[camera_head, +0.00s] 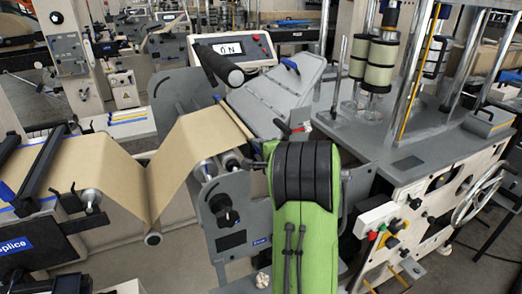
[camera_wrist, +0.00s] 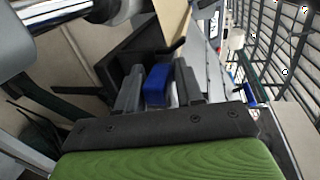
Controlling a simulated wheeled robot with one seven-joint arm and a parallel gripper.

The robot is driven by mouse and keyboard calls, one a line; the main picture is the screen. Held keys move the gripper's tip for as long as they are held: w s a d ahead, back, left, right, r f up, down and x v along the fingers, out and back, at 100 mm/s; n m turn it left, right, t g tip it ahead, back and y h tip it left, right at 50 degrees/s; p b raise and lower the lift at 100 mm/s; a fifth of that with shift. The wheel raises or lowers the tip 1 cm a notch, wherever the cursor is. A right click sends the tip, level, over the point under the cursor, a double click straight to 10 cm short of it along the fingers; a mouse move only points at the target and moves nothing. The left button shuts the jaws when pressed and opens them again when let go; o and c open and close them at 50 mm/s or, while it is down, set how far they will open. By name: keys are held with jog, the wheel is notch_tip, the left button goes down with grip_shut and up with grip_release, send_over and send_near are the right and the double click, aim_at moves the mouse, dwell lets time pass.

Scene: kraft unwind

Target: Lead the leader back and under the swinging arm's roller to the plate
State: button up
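The kraft web (camera_head: 190,150) runs from the splice table at the left, dips around a low roller (camera_head: 152,238), and rises to the rollers of the grey side-plated unit in the middle. My gripper (camera_wrist: 159,88) shows in the wrist view, its two dark fingers close on either side of a blue block (camera_wrist: 157,85). It appears shut on this block. A narrow tan strip of the leader (camera_wrist: 172,20) shows just beyond the fingers; its join to the block is not clear. My green arm hides the gripper in the head view.
The grey side plate (camera_head: 225,205) with a black knob stands close left of my arm. A machine with posts and spools (camera_head: 380,65) stands at the right. A metal roller (camera_wrist: 70,12) is near the fingers at upper left. The splice table (camera_head: 30,165) is far left.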

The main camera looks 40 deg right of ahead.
grip_shut()
notch_tip(320, 180, up, 6)
jog(key=p, duration=0.5)
jog(key=shift+a+r, duration=0.1)
jog(key=shift+r, duration=0.05)
jog(key=shift+f+b, duration=0.45)
jog(key=shift+b, duration=0.2)
jog(key=shift+t+b, duration=0.4)
jog(key=shift+b, duration=0.95)
jog(key=shift+h, duration=0.3)
notch_tip(320, 180, up, 10)
jog(key=w+a+p, duration=0.1)
jog(key=a+p, duration=0.1)
jog(key=p, duration=0.5)
jog(key=shift+a+f+p, duration=0.15)
jog(key=shift+a+p, duration=0.15)
jog(key=shift+a, duration=0.05)
jog(key=shift+f+b, duration=0.2)
jog(key=shift+b, duration=0.2)
